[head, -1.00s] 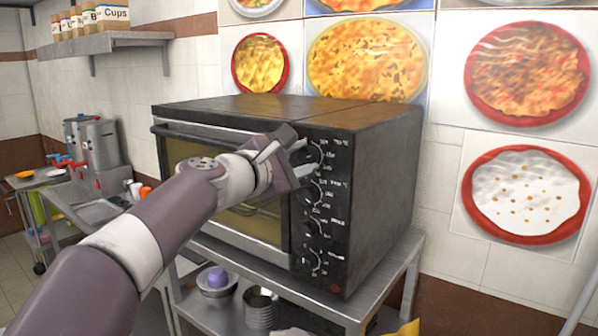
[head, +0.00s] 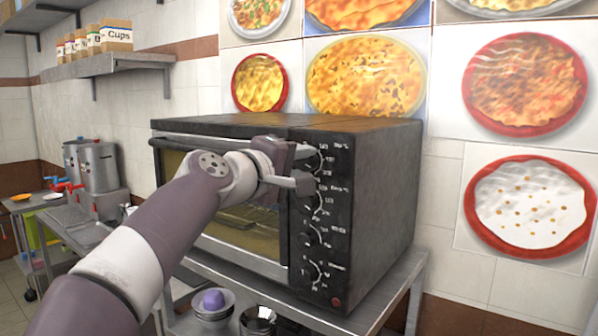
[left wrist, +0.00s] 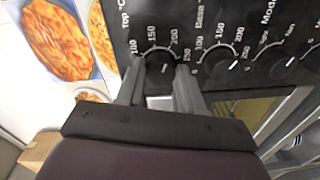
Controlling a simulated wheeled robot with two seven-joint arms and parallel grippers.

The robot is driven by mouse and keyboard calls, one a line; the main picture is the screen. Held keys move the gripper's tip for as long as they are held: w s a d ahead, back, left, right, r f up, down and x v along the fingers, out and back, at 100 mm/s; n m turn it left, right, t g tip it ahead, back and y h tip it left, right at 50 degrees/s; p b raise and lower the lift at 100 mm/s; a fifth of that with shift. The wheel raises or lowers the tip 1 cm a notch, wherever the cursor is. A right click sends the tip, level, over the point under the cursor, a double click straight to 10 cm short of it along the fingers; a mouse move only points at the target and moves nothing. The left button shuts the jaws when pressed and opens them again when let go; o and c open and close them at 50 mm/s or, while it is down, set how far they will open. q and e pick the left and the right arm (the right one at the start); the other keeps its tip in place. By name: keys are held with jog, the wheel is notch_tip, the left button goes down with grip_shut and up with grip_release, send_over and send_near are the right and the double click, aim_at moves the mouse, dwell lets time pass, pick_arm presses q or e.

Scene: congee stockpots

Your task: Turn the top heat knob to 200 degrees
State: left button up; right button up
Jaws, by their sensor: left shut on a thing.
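The black oven (head: 375,200) has a column of dark knobs on its front panel. The top heat knob (head: 313,159) is the highest, partly hidden by my left gripper (head: 302,168). In the left wrist view the same knob (left wrist: 161,60) sits between the fingertips of my left gripper (left wrist: 160,80), under the "Top °C" label and a printed scale including 100, 150, 200 and 250. The fingers are shut on the knob from both sides. A small pale mark shows on the knob's face, but I cannot tell its exact reading. My right gripper is out of view.
Other knobs sit below, the nearest being the second knob (head: 313,199). The oven stands on a metal table (head: 385,300) with bowls (head: 212,304) on a lower level. A wall shelf (head: 110,65) is at upper left.

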pick_arm(q)
jog(key=shift+f+m, duration=0.1)
jog(key=shift+m, duration=0.4)
jog(key=o, duration=1)
jog(key=shift+o, duration=0.2)
jog(key=shift+s+b, duration=0.1)
jog(key=shift+b, duration=0.2)
jog(key=b+v, duration=0.4)
jog(key=v, duration=0.8)
jog(key=shift+s, duration=0.3)
jog(key=shift+a, duration=0.1)
